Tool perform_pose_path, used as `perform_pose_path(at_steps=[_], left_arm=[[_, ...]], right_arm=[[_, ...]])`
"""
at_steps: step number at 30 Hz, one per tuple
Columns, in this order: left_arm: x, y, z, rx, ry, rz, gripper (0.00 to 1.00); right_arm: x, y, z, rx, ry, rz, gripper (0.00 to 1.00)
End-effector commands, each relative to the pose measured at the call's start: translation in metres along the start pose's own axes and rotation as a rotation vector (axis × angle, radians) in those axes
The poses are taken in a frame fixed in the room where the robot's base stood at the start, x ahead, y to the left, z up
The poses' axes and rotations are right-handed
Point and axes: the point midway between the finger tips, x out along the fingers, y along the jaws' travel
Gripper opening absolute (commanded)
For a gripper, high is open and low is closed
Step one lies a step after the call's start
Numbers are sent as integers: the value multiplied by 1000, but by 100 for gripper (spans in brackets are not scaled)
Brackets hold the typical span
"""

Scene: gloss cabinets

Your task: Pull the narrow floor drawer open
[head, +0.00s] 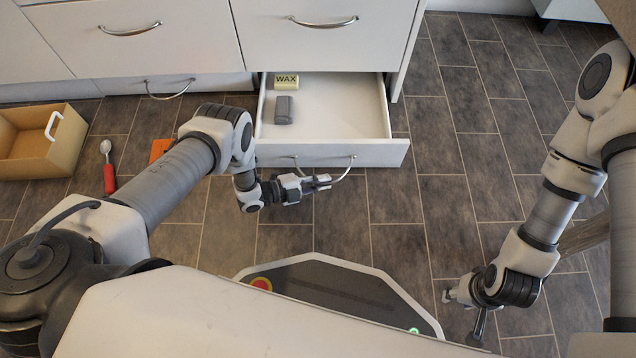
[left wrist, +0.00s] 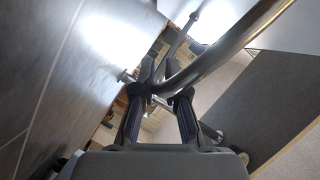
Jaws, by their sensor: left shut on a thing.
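The narrow floor drawer (head: 331,153) stands pulled out from the bottom of the white cabinet in the head view, with its inside showing. A yellow box marked WAX (head: 286,81) and a small grey block (head: 284,110) lie inside it at the left. My left gripper (head: 326,181) is in front of the drawer, shut on its curved metal handle (head: 345,172). In the left wrist view the two fingers (left wrist: 162,95) close around the handle bar (left wrist: 225,45). My right gripper (head: 478,312) hangs low at the right, away from the drawer; its fingers are too unclear to judge.
A tan open box (head: 38,160) with a white handle stands on the floor at the left. A red-handled tool (head: 108,172) and an orange item (head: 160,149) lie near my left arm. The tiled floor (head: 440,180) right of the drawer is clear. Closed drawers adjoin at the left.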

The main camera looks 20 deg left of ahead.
Motion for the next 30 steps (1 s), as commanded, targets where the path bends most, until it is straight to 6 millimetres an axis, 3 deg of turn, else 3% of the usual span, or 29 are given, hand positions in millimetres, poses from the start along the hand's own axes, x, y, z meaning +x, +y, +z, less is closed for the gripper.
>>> perform_pose_path(at_steps=[15,16,17,18,26,30], left_arm=[[2,-1,0,0,-1,0,0],[2,-1,0,0,-1,0,23],[2,-1,0,0,-1,0,33],[2,-1,0,0,-1,0,37],[2,-1,0,0,-1,0,37],[-10,-1,1,-1,-2,0,37]], right_arm=[[0,0,0,0,1,0,40],[0,0,0,0,1,0,40],[0,0,0,0,1,0,40],[0,0,0,0,1,0,40],[0,0,0,1,1,0,40],[0,0,0,1,1,0,40]])
